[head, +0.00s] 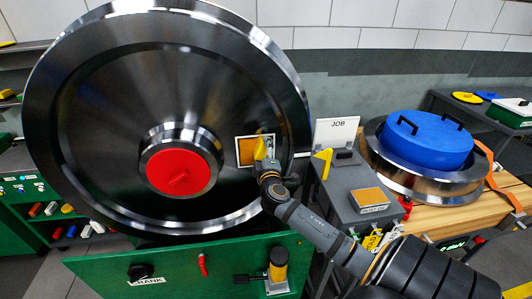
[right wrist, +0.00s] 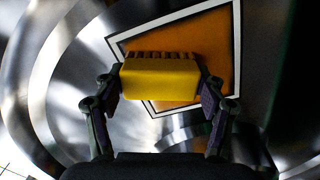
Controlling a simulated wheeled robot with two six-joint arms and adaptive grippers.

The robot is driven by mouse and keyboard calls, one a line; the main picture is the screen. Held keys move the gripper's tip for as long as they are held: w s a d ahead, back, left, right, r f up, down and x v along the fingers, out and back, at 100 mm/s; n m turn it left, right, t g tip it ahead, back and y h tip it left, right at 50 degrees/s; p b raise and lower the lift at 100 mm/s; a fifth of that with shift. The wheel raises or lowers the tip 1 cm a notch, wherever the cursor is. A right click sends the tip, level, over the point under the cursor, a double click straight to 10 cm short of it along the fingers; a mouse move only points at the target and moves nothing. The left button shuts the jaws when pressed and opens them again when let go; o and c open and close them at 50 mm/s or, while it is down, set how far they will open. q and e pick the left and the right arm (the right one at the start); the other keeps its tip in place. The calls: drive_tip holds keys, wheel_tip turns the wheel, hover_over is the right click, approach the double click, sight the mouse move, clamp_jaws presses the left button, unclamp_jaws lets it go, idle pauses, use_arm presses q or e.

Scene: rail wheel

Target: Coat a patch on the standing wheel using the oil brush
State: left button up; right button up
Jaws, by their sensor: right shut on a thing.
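The large steel wheel (head: 90,110) stands upright at the left, with a red hub cap (head: 180,172). On its right side is a white-framed square patch (head: 244,153), also in the right wrist view (right wrist: 208,45). Orange colour shows inside the frame; part of the patch is hidden behind the brush. My right gripper (head: 264,166) is shut on the yellow oil brush (right wrist: 160,80), fingers at both ends. The brush's dark bristles face the patch, and they look very close to it; I cannot tell whether they touch. My left gripper is not in view.
A green stand (head: 180,275) with a crank label is below the wheel. To the right, a grey box (head: 345,185) carries a JOB card (head: 336,132) and an orange pad (head: 370,199). A blue-capped wheel (head: 428,140) lies on a wooden bench (head: 505,192).

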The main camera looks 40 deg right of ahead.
drive_tip(key=shift+w+a+b, duration=0.25)
drive_tip(key=shift+w+a, duration=0.45)
drive_tip(key=shift+a, duration=0.4)
drive_tip(key=shift+w+a+b, duration=0.3)
drive_tip(key=shift+w+a, duration=0.35)
drive_tip(key=shift+a, duration=0.45)
drive_tip(key=shift+w+a+b, duration=0.25)
drive_tip(key=shift+w+a, duration=0.45)
drive_tip(key=shift+a, duration=0.4)
approach(239, 147)
drive_tip(key=shift+d, duration=0.15)
drive_tip(key=v, duration=0.3)
